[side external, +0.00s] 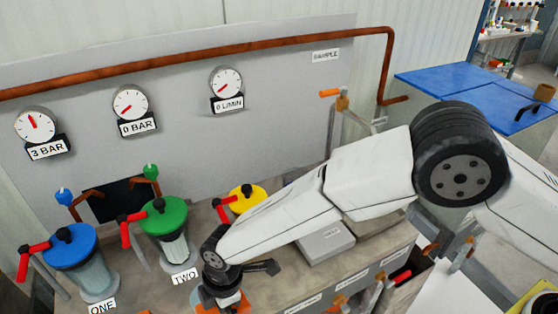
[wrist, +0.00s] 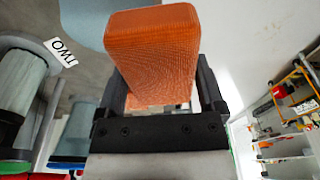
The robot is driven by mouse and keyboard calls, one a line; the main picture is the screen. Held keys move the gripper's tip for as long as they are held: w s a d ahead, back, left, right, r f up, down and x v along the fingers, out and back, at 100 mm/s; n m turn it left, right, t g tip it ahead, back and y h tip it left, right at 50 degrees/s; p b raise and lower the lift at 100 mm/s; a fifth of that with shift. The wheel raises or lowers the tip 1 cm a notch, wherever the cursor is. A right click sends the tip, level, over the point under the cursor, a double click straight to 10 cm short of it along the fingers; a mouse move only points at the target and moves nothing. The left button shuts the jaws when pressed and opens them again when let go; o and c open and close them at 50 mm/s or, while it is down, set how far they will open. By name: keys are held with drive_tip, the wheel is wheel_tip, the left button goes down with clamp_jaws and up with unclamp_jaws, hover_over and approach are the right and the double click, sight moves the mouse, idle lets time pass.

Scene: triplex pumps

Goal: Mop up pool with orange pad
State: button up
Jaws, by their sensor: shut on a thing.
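My gripper (side external: 222,292) is low over the bench front, at the bottom edge of the side external view. It is shut on the orange pad (side external: 236,306). In the wrist view the pad (wrist: 152,45) is a rounded, textured orange block between the two dark fingers of my gripper (wrist: 161,80). A smooth pale blue-grey patch (wrist: 80,22), which looks like the pool, lies on the bench beside and partly behind the pad. I cannot tell whether the pad touches it. The pool is not visible in the side external view.
The blue-topped pump ONE (side external: 72,247) and green-topped pump TWO (side external: 164,216) with red handles stand left of my gripper. The yellow-topped pump (side external: 247,196) is behind my arm. A gauge panel (side external: 185,85) with a copper pipe (side external: 200,62) rises behind.

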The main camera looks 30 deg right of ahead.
drive_tip(key=shift+f, duration=3.4)
drive_tip(key=shift+w, duration=0.1)
drive_tip(key=shift+c, duration=0.6)
drive_tip(key=shift+w+a+f, duration=0.15)
drive_tip(key=shift+w+f, duration=0.1)
drive_tip(key=shift+w+a, duration=0.45)
drive_tip(key=shift+w, duration=0.45)
drive_tip(key=shift+w+a, duration=0.45)
drive_tip(key=shift+w, duration=0.45)
drive_tip(key=shift+w+a, duration=0.45)
drive_tip(key=shift+w, duration=0.45)
drive_tip(key=shift+w+d, duration=0.5)
drive_tip(key=shift+w, duration=0.5)
drive_tip(key=shift+w+d, duration=0.55)
drive_tip(key=shift+w, duration=0.45)
drive_tip(key=shift+w+d, duration=0.5)
drive_tip(key=shift+w, duration=0.5)
drive_tip(key=shift+s+d, duration=0.5)
drive_tip(key=shift+s, duration=0.55)
drive_tip(key=shift+s+d, duration=0.5)
drive_tip(key=shift+s, duration=0.55)
drive_tip(key=shift+s+d, duration=0.5)
drive_tip(key=shift+s, duration=0.55)
drive_tip(key=shift+s+a, duration=0.5)
drive_tip(key=shift+s, duration=0.5)
drive_tip(key=shift+s+a, duration=0.55)
drive_tip(key=shift+s, duration=0.4)
drive_tip(key=shift+s+a, duration=0.5)
drive_tip(key=shift+s, duration=0.5)
drive_tip(key=shift+r, duration=4.15)
